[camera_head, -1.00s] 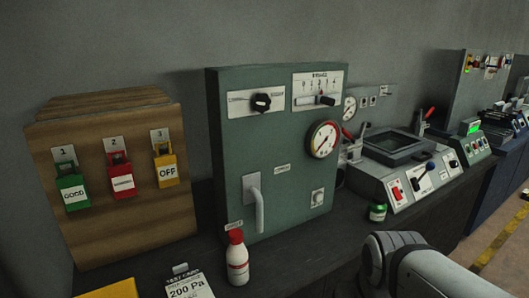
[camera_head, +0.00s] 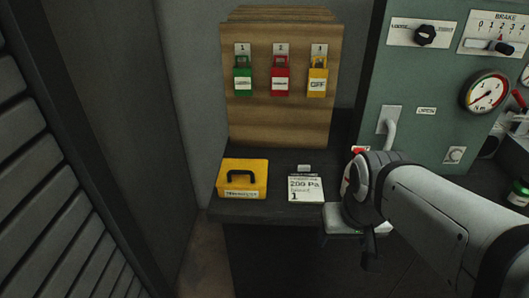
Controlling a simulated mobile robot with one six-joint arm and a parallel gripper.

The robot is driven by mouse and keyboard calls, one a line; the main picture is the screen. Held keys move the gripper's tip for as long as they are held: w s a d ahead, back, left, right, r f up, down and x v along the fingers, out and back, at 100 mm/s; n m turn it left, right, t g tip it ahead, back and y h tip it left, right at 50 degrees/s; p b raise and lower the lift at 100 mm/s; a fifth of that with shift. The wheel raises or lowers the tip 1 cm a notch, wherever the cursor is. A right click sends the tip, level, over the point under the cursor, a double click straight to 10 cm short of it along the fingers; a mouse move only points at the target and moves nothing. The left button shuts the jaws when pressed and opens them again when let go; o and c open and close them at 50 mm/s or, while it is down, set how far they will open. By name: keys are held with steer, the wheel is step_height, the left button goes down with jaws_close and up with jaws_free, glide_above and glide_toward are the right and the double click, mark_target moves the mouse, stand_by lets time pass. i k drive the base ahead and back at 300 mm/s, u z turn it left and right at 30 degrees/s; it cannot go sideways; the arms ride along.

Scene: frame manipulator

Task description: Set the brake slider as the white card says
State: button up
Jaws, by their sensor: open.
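The brake slider (camera_head: 503,47) is a dark knob on a white plate marked BRAKE, upper right of the green-grey cabinet. Its scale runs 0 to 4. The knob sits near the middle marks; I cannot tell exactly which. The white card (camera_head: 306,190) lies on the bench, left of my arm. It reads "200 Pa", then a smaller blurred line, then "1". My gripper (camera_head: 352,236) is open at the end of my arm, low in front of the bench edge, well away from the slider. My wrist hides part of it.
A yellow toolbox (camera_head: 243,180) sits left of the card. Green, red and yellow padlocks hang on a wooden board (camera_head: 280,120) behind. The cabinet also has a rotary knob (camera_head: 425,34), a lever (camera_head: 390,130) and a gauge (camera_head: 486,92). A dark slatted panel (camera_head: 60,170) stands at left.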

mark_target(501, 47)
steer(key=z, duration=1.2)
